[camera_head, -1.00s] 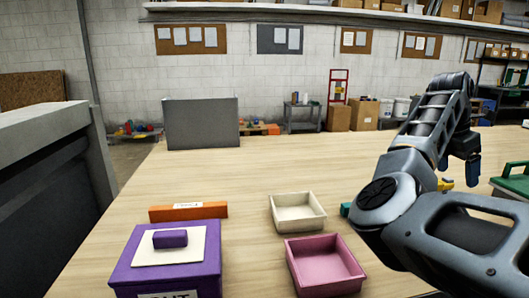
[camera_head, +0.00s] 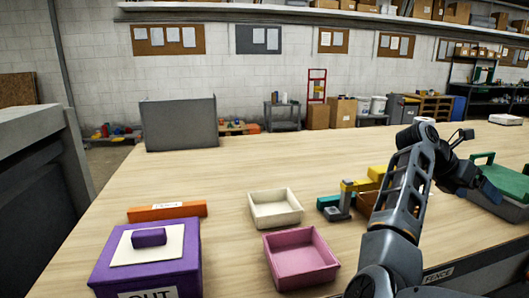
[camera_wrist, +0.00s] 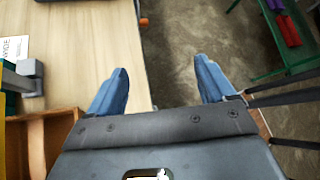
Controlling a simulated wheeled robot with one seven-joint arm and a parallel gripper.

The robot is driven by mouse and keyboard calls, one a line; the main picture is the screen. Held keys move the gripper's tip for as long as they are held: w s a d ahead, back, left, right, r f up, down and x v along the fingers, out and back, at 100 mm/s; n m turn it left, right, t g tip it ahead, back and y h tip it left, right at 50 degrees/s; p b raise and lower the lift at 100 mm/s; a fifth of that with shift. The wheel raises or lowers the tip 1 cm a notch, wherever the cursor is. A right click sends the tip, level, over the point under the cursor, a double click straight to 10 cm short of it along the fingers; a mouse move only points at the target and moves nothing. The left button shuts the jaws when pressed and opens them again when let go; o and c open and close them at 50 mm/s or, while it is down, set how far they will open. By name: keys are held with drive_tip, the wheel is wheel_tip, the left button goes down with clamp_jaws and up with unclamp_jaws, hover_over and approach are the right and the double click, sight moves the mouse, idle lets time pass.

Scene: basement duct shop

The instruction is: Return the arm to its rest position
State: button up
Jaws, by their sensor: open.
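My gripper (camera_wrist: 163,82) is open in the wrist view, its two blue fingers apart with nothing between them. In the head view my arm rises from the bottom right and bends at the top. My gripper (camera_head: 472,182) is at its far end on the right, partly hidden by its own links, close to a green-lidded box (camera_head: 502,184). I cannot tell from the picture whether it touches the box.
The table holds a purple box (camera_head: 150,270), an orange bar (camera_head: 167,211), a cream tray (camera_head: 275,221), a pink tray (camera_head: 300,273) and a grey panel (camera_head: 179,124). Yellow, grey and teal blocks (camera_head: 345,196) stand left of my arm.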

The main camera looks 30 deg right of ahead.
drive_tip(key=s+a+r+n+g+h, duration=0.1)
drive_tip(key=s+a+r+n+h, duration=0.1)
drive_tip(key=s+a+n+h, duration=0.25)
drive_tip(key=s+a+r+n+h, duration=0.1)
drive_tip(key=s+a+n+h, duration=0.1)
drive_tip(key=s+n+h, duration=0.35)
drive_tip(key=a+f+n+t+y, duration=0.1)
drive_tip(key=a+f+n+t, duration=0.1)
drive_tip(key=a+n+t, duration=0.95)
drive_tip(key=a+f+n+t+y, duration=0.15)
drive_tip(key=a+n+t, duration=0.55)
drive_tip(key=n+t, duration=0.8)
drive_tip(key=s+a+f+n+g+y, duration=0.2)
drive_tip(key=s+a+f+n+y, duration=0.2)
drive_tip(key=s+a+n+y, duration=0.4)
drive_tip(key=s+a+f+n+g+y+p, duration=0.1)
drive_tip(key=s+a+f+n+g+y, duration=0.2)
drive_tip(key=s+a+f+n+y, duration=0.2)
drive_tip(key=s+a+n+y, duration=0.3)
drive_tip(key=a+n, duration=0.3)
drive_tip(key=a, duration=0.4)
drive_tip(key=shift+s, duration=0.4)
